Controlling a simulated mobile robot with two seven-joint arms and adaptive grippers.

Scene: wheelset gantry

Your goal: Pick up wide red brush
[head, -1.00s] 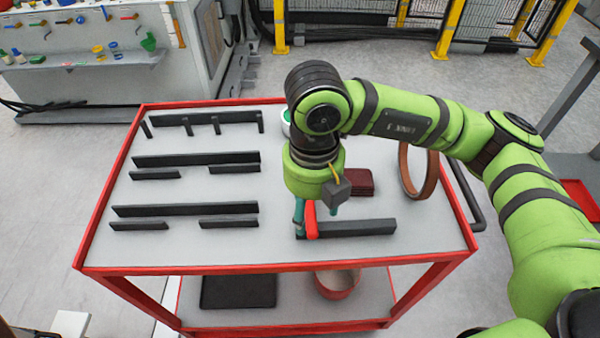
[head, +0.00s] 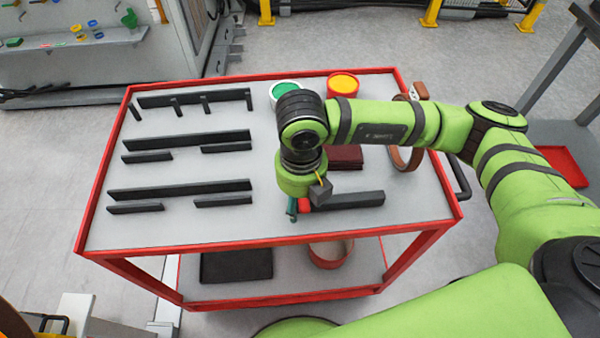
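The wide red brush (head: 304,204) shows only as a small red piece at the left end of a low black rack bar (head: 350,199) on the cart's top. My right gripper (head: 297,207) points down over it, with one teal finger visible against the red piece's left side. The wrist hides the other finger and most of the brush, so I cannot tell whether the fingers are closed on it. My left gripper is not in view.
The red-edged cart (head: 270,240) also bears several black rack bars (head: 195,143) on the left. A green-topped pot (head: 286,89), a yellow-topped pot (head: 343,84), a dark red block (head: 345,154) and a brown ring (head: 416,150) stand behind and right.

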